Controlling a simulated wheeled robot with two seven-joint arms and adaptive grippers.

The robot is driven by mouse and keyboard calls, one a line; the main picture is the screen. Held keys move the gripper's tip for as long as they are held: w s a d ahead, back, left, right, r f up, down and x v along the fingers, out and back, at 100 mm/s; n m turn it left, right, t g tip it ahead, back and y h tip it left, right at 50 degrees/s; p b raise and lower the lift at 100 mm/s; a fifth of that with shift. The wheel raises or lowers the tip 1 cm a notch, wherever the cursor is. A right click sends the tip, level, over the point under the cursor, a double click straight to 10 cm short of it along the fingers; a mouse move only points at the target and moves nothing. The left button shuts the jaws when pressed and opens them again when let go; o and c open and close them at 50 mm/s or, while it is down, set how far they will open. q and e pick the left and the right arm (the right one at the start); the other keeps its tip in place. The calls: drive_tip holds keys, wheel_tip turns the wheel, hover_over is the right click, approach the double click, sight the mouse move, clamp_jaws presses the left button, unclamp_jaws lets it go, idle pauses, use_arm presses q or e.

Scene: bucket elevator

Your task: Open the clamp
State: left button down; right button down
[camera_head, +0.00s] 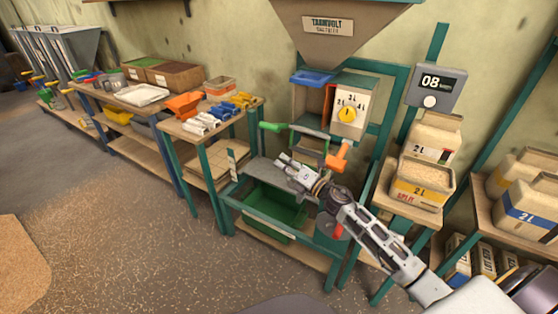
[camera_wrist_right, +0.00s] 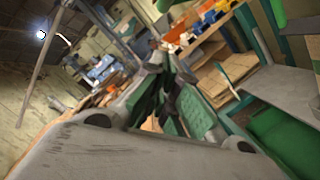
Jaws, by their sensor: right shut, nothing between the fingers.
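A grey bar with a green grip (camera_head: 271,126) at its left end runs across the filling machine below the hopper. An orange handle (camera_head: 338,155) sits at the right. This looks like the clamp, but I cannot tell whether it is open or shut. My right gripper (camera_head: 284,161) is shut and empty, just below and in front of the bar, above the grey shelf. It appears apart from the bar. Its dark fingers also show in the right wrist view (camera_wrist_right: 165,92). My left gripper is not in view.
A green bin (camera_head: 273,213) stands below the grey shelf. Filled bags (camera_head: 422,183) stand on the right. A side table (camera_head: 200,140) holds scoops.

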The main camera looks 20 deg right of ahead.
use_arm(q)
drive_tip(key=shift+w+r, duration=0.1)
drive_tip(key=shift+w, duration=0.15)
use_arm(e)
drive_tip(key=shift+s+d, duration=0.2)
drive_tip(key=shift+s, duration=0.2)
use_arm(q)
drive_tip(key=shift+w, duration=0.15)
